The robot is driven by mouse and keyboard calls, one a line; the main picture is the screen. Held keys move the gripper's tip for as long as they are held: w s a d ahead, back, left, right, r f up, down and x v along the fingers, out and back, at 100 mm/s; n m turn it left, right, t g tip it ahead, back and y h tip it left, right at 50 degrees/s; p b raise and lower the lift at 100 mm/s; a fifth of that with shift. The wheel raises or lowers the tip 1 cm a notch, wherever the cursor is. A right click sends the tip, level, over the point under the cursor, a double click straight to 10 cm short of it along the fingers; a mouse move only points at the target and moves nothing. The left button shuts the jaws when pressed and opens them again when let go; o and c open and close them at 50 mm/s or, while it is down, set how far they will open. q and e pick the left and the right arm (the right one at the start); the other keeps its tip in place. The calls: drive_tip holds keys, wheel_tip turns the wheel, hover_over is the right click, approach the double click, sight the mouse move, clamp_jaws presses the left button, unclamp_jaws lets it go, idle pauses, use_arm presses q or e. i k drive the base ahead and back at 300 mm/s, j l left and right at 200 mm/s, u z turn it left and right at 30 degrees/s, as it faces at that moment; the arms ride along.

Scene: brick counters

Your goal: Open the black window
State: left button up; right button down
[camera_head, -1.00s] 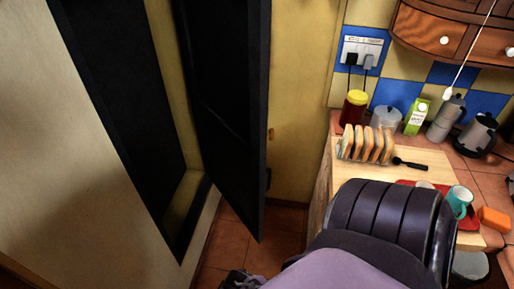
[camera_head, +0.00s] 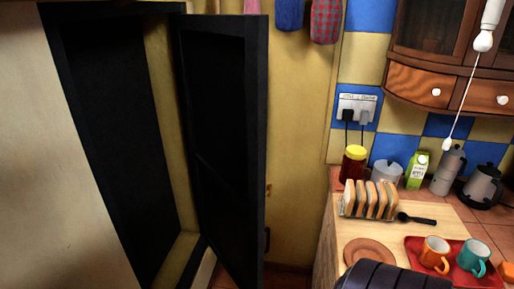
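The black window has a dark frame (camera_head: 72,85) set in the wall on the left. Its black leaf (camera_head: 225,150) stands swung out from the frame at a wide angle, with a gap of yellow reveal between leaf and frame. A small dark handle (camera_head: 267,240) shows at the leaf's outer edge, low down. Neither gripper is in view, and nothing is seen touching the leaf. Only a dark rounded part of my own arm shows at the bottom edge, right of centre.
A counter on the right holds a wooden board (camera_head: 440,218) with a toast rack (camera_head: 368,200), a red tray (camera_head: 416,245) with an orange mug (camera_head: 435,254) and a teal mug (camera_head: 473,257). A wooden cabinet (camera_head: 425,80) hangs above. Cloths (camera_head: 326,20) hang at the top.

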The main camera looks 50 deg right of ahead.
sight(223, 59)
drive_tip(key=l+z, duration=0.1)
drive_tip(key=z, duration=0.85)
drive_tip(key=i+j, duration=0.05)
